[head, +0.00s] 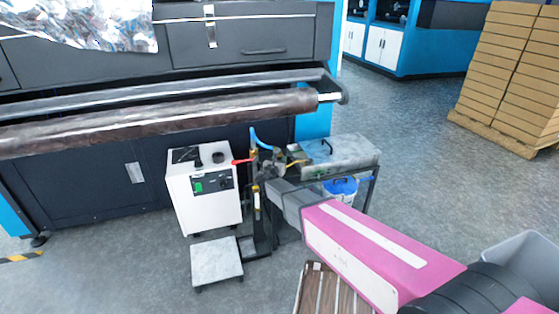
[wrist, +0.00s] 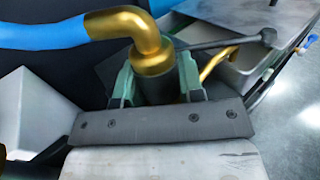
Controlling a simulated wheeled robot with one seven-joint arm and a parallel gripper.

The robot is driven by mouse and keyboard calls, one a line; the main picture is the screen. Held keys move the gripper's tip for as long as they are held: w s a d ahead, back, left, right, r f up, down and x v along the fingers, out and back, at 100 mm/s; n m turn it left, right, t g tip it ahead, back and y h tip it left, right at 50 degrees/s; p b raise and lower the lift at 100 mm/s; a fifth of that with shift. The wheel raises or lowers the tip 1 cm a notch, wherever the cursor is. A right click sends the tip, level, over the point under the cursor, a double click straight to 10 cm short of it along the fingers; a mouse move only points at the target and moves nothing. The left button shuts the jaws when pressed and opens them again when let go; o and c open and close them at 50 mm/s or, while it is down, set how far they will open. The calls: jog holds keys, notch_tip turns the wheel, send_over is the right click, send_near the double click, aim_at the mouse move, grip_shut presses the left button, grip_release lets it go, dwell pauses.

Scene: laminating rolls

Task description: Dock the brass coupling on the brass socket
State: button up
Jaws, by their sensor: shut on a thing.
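The brass coupling (wrist: 150,58) shows in the wrist view as a bent brass elbow with a collar above a dark cylindrical body; a blue hose (wrist: 40,34) runs from it to the left. My gripper (wrist: 157,82) is shut on it, with green-padded fingers on both sides of the dark body. In the head view my gripper (head: 268,168) is small, at the stand beside the white unit, with the blue hose (head: 264,141) above it. I cannot make out the brass socket for certain; the coupling's lower end is hidden behind my gripper's dark bar.
A thin brass pipe (wrist: 217,62) and a grey lever (wrist: 225,42) lie just right of the coupling. A white unit (head: 205,190) stands left of the stand, with a low pale step (head: 216,259) in front. A grey-topped bench (head: 345,155) is at right. Open floor lies farther right.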

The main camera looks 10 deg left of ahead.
jog(key=shift+f, duration=0.2)
jog(key=o, duration=0.8)
jog(key=shift+c, duration=0.2)
jog(key=shift+s, duration=0.1)
jog(key=s+a, duration=0.1)
jog(key=s, duration=0.9)
jog(key=shift+s, duration=0.4)
jog(key=shift+a, duration=0.1)
